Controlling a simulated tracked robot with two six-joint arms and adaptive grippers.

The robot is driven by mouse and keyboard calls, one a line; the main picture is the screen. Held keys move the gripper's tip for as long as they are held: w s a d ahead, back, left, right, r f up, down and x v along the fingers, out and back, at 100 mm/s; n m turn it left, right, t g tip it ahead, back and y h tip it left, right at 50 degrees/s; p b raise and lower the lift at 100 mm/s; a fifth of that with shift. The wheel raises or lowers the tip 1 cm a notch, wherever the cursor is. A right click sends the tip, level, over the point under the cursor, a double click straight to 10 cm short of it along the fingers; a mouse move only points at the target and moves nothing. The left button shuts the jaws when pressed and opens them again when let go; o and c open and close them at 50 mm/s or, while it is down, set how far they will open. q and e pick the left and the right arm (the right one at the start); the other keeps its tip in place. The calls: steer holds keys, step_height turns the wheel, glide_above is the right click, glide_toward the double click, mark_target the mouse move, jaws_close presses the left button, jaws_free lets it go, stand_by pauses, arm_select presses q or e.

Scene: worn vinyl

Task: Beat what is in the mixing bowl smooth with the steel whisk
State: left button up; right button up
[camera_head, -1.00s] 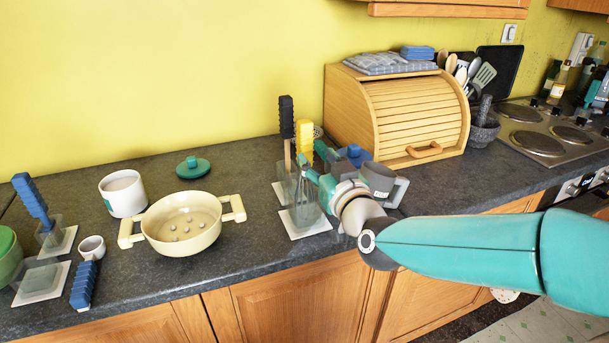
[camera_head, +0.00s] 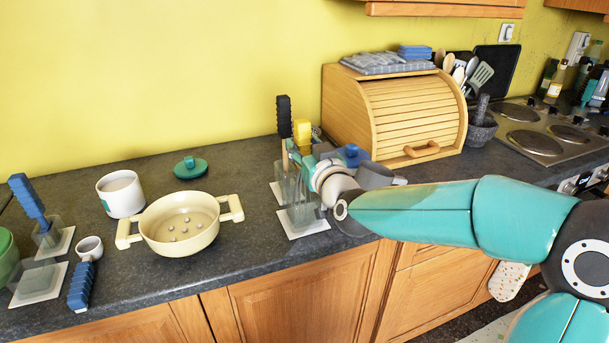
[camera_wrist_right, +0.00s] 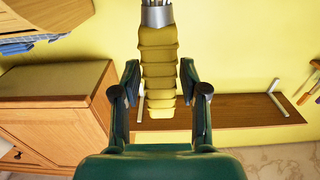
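The cream mixing bowl (camera_head: 160,240) with two side handles stands on the counter, with several small pale lumps inside. The steel whisk's yellow ribbed handle (camera_head: 303,131) stands upright above a clear holder on a white base (camera_head: 306,226); its wires are mostly hidden behind my right gripper (camera_head: 308,166). In the right wrist view, the whisk handle (camera_wrist_right: 159,75) with its metal collar lies between the two fingers of my right gripper (camera_wrist_right: 160,72). The fingers are open, one on each side, with slight gaps showing. My left gripper is not in view.
A black-handled tool (camera_head: 284,118) stands close behind the whisk. A grey mug (camera_head: 375,176) and a wooden bread bin (camera_head: 400,110) are to the right. A white canister (camera_head: 121,194), small cup (camera_head: 89,248) and blue-handled tool (camera_head: 81,287) are left of the bowl.

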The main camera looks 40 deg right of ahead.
mark_target(304, 122)
jaws_close()
step_height(304, 122, up, 9)
steer(key=p, duration=0.6)
steer(key=shift+r+p, duration=0.1)
steer(key=shift+p, duration=0.25)
